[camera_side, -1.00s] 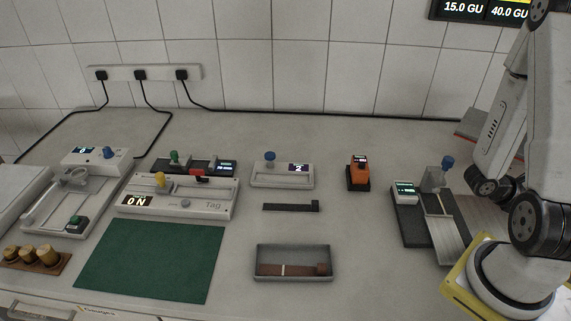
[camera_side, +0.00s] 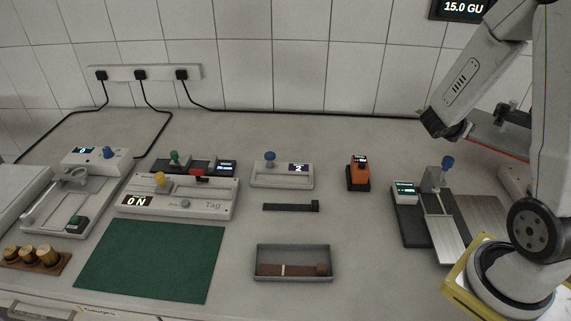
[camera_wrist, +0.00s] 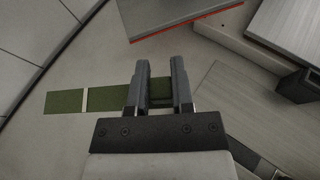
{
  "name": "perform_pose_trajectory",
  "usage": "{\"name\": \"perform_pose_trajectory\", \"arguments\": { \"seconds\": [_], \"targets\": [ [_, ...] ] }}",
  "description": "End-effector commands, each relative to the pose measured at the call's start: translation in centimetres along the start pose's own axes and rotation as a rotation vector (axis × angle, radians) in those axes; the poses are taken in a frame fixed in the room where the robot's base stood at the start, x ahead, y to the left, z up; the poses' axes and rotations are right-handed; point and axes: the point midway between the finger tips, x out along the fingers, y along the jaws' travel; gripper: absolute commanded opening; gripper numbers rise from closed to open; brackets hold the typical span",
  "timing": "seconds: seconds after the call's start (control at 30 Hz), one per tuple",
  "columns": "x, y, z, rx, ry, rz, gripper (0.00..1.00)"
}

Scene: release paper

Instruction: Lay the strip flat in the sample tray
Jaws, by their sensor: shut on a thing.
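In the wrist view my gripper (camera_wrist: 158,68) is shut on a green strip with a pale cross band. The strip's longer free part (camera_wrist: 64,102) sticks out to the left of the fingers, and a short piece shows between them. The strip looks flat and straight, above the pale bench. In the side view I cannot make out the fingers or this strip at the upper right. A shallow grey tray (camera_side: 293,279) stands at the front middle. A brown strip (camera_side: 300,270) with a pale band lies in it.
A dark bar (camera_side: 290,207) lies behind the tray, and a green mat (camera_side: 150,262) is to its left. An orange device (camera_side: 358,174) and a slide fixture (camera_side: 445,225) stand to the right. A red-edged plate (camera_wrist: 185,14) is beyond my fingers. Bench around the tray is clear.

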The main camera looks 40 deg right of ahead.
Motion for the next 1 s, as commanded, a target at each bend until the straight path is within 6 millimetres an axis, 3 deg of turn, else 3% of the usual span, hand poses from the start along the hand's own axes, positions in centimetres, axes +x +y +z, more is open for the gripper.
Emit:
{"name": "perform_pose_trajectory", "arguments": {
  "seconds": [0.03,0.2,0.5,0.73,1.0],
  "targets": [
    [-1.2,1.9,0.3,-0.018,-0.001,0.057,0.00],
    [-5.0,6.8,-0.2,-0.103,0.000,0.248,0.00],
    [-14.0,13.8,-2.2,-0.249,-0.001,0.606,0.00],
    [-22.4,16.9,-4.0,-0.367,0.000,0.890,0.00],
    [-31.2,17.9,-6.0,-0.483,0.000,1.171,0.00]
  ]
}}
